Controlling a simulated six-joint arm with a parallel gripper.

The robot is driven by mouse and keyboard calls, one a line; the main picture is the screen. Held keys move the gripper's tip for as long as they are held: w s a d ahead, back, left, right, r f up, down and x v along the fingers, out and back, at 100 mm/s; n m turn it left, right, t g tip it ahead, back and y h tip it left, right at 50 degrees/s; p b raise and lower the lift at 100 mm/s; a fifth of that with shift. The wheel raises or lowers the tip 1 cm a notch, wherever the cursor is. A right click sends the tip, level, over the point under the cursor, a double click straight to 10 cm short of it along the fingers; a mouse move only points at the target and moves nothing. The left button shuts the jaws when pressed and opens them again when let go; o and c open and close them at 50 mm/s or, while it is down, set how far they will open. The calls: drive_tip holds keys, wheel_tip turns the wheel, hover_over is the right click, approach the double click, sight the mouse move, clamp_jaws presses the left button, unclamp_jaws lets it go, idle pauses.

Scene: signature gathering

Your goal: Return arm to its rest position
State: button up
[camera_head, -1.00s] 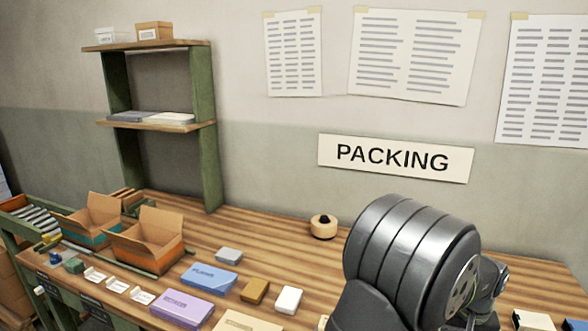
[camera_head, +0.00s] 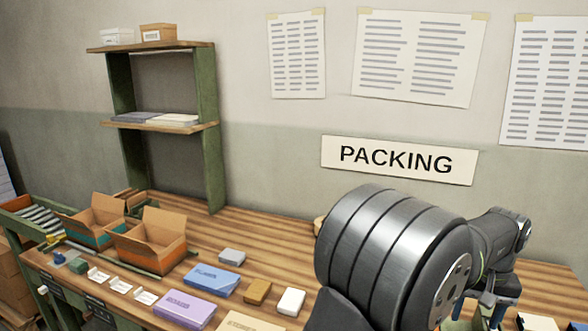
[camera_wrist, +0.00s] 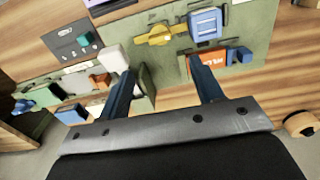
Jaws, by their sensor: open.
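My gripper (camera_wrist: 160,68) shows in the wrist view with its two blue fingers apart and nothing between them. Beyond the fingers lie green mats on the wooden bench, with an orange box (camera_wrist: 208,62), a yellow item (camera_wrist: 160,36) and a blue-and-white item (camera_wrist: 205,23). In the head view my arm stands at the lower right, and only part of the gripper (camera_head: 489,303) shows past its large dark joint. What lies below it there is mostly hidden.
Two open cardboard boxes (camera_head: 150,240) stand on the bench at left. A purple box (camera_head: 185,308), a blue box (camera_head: 212,279), a brown block (camera_head: 257,292) and a white block (camera_head: 291,301) lie left of my arm. A shelf (camera_head: 212,170) stands behind; the rear bench middle looks clear.

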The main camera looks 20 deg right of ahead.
wheel_tip(320, 180, up, 7)
wheel_tip(320, 180, down, 18)
drive_tip(key=shift+r, duration=0.2)
drive_tip(key=shift+f+n, duration=0.2)
drive_tip(key=shift+n, duration=1.2)
wheel_tip(320, 180, up, 17)
wheel_tip(320, 180, down, 15)
drive_tip(key=m, duration=0.8)
drive_tip(key=shift+d, duration=0.1)
drive_tip(key=shift+o, duration=0.4)
